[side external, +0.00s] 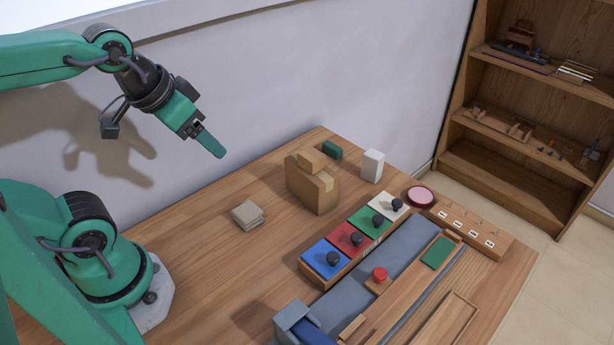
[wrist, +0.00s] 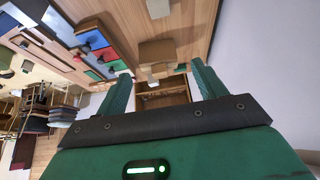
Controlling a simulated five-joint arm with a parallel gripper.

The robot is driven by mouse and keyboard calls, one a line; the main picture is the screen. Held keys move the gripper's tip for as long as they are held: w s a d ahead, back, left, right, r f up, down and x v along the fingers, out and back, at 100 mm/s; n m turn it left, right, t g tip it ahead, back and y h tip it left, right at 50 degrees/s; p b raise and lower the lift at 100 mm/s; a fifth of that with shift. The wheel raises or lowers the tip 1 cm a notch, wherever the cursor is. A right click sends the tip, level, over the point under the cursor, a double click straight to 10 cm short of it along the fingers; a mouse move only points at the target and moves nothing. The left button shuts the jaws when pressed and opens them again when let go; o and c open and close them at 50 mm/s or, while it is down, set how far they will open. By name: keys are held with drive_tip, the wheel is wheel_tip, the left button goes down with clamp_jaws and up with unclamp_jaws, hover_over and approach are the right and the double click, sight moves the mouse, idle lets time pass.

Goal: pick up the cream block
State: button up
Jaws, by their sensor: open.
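The cream block (side external: 372,165) stands upright on the wooden table, near its far edge against the wall in the side view. In the wrist view I cannot clearly tell it apart from the pieces around the brown block. My gripper (side external: 214,148) is raised high above the table, well to the left of the cream block and apart from it. In the wrist view my gripper (wrist: 163,84) has its two green fingers spread wide with nothing between them.
A brown block (side external: 312,188) with a smaller piece on top stands left of the cream block. A green block (side external: 332,150) lies behind. Coloured keys with knobs (side external: 350,240) run in front.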

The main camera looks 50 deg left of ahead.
drive_tip(key=shift+c, duration=0.3)
drive_tip(key=w+d+r+g, duration=0.1)
drive_tip(key=w+r, duration=0.3)
drive_tip(key=w, duration=0.6)
drive_tip(key=n+g, duration=0.2)
drive_tip(key=g, duration=0.3)
hover_over(375, 154)
wheel_tip(375, 154, down, 18)
drive_tip(key=shift+s+a+f, duration=0.1)
drive_tip(key=shift+s+f, duration=0.05)
drive_tip(key=shift+f, duration=0.1)
drive_tip(key=shift+w+f, duration=0.2)
drive_tip(key=shift+f, duration=1.55)
